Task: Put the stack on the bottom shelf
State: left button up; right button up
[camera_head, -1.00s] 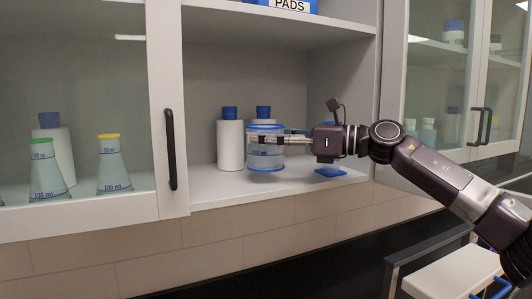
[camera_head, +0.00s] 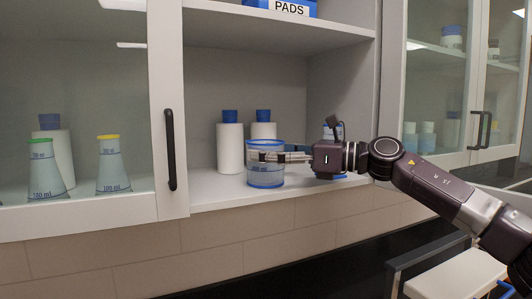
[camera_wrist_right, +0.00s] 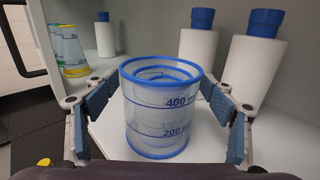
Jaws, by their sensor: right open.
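The stack (camera_head: 266,174) is clear nested beakers with blue rims. It stands upright on the bottom shelf (camera_head: 215,199) of the open cabinet, near the front edge. In the right wrist view the stack (camera_wrist_right: 158,125) shows 400 ml and 200 ml marks, and an inner rim shows inside the outer one. My right gripper (camera_head: 268,157) reaches in from the right at the stack's upper part. In the wrist view its blue-padded fingers (camera_wrist_right: 160,92) are spread on either side of the stack, with gaps showing. My left gripper is not in view.
Two white bottles with blue caps (camera_head: 230,148) (camera_head: 263,130) stand behind the stack. The left glass door (camera_head: 168,110) covers flasks (camera_head: 113,170). A blue PADS box (camera_head: 285,7) sits on the shelf above.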

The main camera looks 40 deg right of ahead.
jog(key=b+v, duration=0.5)
jog(key=v, duration=0.1)
jog(key=shift+s+d+f+b, duration=0.1)
jog(key=shift+s+d+b, duration=0.15)
jog(key=shift+b, duration=0.1)
jog(key=shift+s+d, duration=0.15)
jog(key=shift+s, duration=0.3)
